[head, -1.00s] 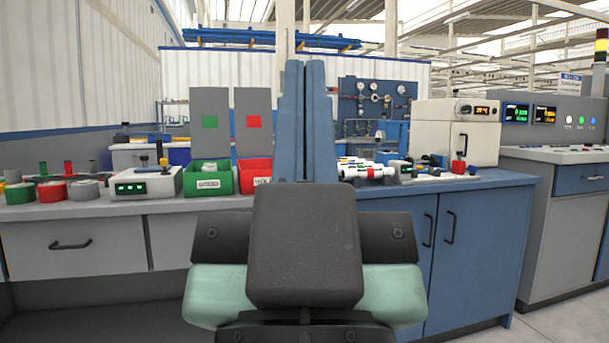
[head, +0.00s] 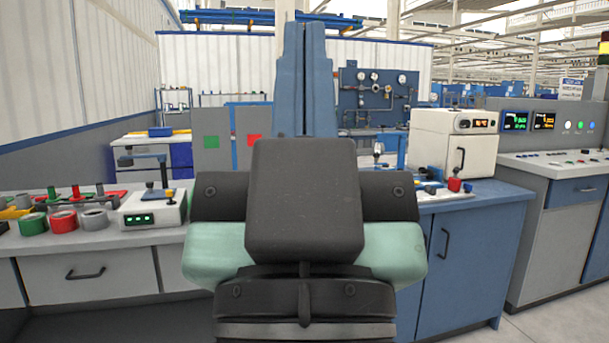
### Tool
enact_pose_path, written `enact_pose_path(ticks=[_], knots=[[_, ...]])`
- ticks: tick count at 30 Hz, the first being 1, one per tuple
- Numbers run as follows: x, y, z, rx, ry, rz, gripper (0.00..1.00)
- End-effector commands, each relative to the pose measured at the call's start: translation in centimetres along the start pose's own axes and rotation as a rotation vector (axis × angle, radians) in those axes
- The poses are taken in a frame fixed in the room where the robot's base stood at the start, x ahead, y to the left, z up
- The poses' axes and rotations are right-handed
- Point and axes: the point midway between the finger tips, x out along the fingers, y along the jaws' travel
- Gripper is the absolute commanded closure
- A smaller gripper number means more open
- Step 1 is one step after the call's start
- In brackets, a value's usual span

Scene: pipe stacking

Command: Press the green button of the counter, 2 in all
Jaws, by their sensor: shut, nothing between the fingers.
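The counter appears to be the white box (head: 153,209) with a green-lit display at left on the bench. Its digits are too small to read. My dark wrist block hides the middle of the bench.
Green, red and grey rings (head: 64,222) lie left of the box. A white cabinet (head: 454,141) and a red-topped knob (head: 454,184) are at right. A control console (head: 560,150) stands far right.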

Motion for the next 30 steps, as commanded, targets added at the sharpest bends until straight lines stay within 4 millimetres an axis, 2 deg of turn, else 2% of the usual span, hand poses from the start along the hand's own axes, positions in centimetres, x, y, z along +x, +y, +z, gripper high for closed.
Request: enact_pose_path(ticks=[1,21,25,30], knots=[[2.7,0.0,-2.5,0.000,0.000,0.000,1.00],[19.0,0.0,-18.0,0.001,0.000,-0.001,1.00],[21.1,0.0,-20.0,0.001,0.000,-0.001,1.00],[21.8,0.0,-20.7,0.001,-0.001,-0.002,1.00]])
